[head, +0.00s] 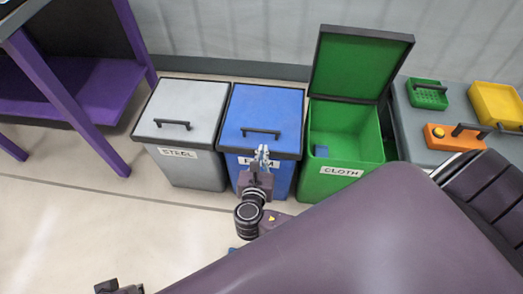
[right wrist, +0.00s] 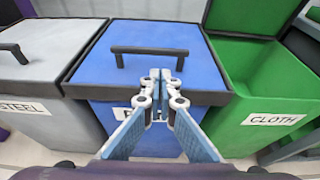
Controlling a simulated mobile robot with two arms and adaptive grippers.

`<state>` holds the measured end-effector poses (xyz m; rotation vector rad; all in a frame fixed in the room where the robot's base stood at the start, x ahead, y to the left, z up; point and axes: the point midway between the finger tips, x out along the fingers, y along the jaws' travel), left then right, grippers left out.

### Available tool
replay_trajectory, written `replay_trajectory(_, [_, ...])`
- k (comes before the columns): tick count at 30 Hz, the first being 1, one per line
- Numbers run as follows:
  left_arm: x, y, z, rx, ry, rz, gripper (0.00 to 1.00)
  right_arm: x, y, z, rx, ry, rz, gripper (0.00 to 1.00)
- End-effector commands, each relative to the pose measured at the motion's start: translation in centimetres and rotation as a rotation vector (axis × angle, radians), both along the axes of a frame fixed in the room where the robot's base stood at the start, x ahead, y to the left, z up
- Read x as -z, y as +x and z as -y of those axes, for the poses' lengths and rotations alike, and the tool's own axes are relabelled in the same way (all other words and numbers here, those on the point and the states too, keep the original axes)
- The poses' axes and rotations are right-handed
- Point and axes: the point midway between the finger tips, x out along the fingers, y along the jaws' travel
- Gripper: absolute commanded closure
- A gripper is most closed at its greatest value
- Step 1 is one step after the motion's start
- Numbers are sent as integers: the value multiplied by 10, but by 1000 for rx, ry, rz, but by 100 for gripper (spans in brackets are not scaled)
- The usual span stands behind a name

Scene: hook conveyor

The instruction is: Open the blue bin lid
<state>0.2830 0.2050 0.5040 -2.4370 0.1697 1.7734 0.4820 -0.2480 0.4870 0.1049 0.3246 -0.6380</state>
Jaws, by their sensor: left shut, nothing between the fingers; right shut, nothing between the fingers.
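The blue bin (head: 280,178) stands between the grey and green bins, with its blue lid (head: 263,105) closed flat. A black bar handle (head: 260,132) sits near the lid's front edge. In the right wrist view the lid (right wrist: 155,72) and handle (right wrist: 148,51) show clearly. My right gripper (head: 262,150) is shut and empty at the front edge of the lid, its fingertips (right wrist: 160,76) just short of the handle. It partly covers the bin's label. Contact with the lid cannot be told. My left gripper (head: 120,288) shows only partly at the bottom left edge, away from the bins.
The grey STEEL bin (head: 187,105) is closed, on the left. A purple shelf (head: 90,90) stands left. Open floor lies in front.

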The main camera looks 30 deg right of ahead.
Motion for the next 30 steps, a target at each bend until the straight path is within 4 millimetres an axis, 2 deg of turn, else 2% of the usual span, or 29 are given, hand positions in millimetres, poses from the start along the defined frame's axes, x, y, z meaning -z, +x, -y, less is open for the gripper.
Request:
replay_trajectory(1, [4,-1,0,1,0,-1,100,6,10,8,2,-2,3,100])
replay_trajectory(6, [11,-2,0,2,1,0,100,16,32,25,2,-1,2,100])
replay_trajectory(12, [15,3,1,3,-2,19,100,22,47,36,2,2,0,100])
replay_trajectory(30, [12,6,2,5,-4,29,100,19,53,38,2,6,-4,100])
